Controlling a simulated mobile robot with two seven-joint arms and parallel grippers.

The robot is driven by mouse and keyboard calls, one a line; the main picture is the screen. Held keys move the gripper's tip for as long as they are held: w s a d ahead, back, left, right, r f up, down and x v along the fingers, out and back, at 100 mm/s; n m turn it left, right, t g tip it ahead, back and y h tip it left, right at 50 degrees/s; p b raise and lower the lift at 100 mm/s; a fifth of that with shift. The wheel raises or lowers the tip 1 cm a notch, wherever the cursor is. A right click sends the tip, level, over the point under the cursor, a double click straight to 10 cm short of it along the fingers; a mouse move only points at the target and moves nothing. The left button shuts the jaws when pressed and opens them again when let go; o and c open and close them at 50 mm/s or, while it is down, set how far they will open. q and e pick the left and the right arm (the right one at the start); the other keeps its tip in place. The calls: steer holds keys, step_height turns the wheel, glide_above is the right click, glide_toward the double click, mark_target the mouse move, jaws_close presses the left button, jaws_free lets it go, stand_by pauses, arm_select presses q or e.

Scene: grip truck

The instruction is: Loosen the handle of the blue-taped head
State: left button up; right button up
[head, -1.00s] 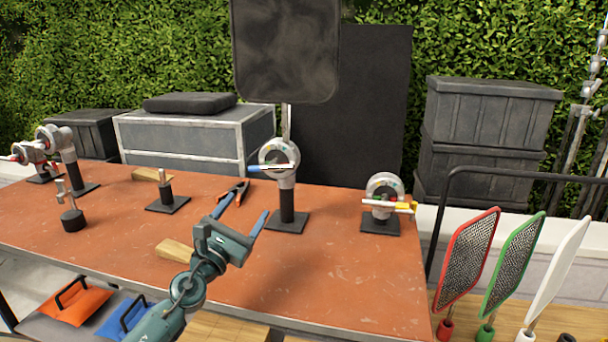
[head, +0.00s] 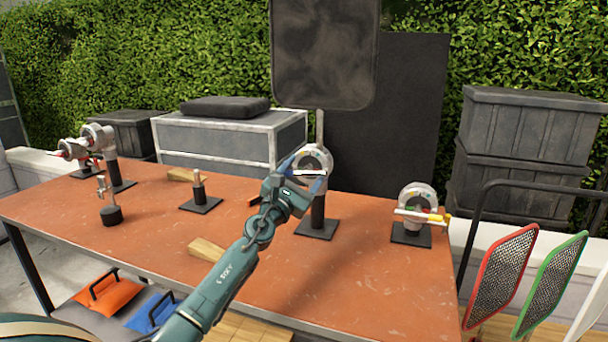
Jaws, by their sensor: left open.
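The blue-taped head (head: 313,156) is a round silver grip head on a black post, standing at the middle of the table with a rod rising from it. Its pale handle (head: 312,172) runs across its front. The blue-taped end of the handle is now hidden behind my gripper. My left gripper (head: 304,174) is open in front of this head, with its blue fingertips one above and one below the handle. I cannot tell whether they touch it. My right gripper is out of view.
A dark square panel (head: 325,50) sits on the rod above the head. More heads (head: 97,140) stand at the left. A wood block (head: 207,250) lies on the orange table (head: 340,290).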

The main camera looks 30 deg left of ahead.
arm_select(q)
steer(key=shift+w, duration=0.2)
steer(key=shift+c, duration=0.5)
steer(key=shift+r, duration=0.15)
jaws_close()
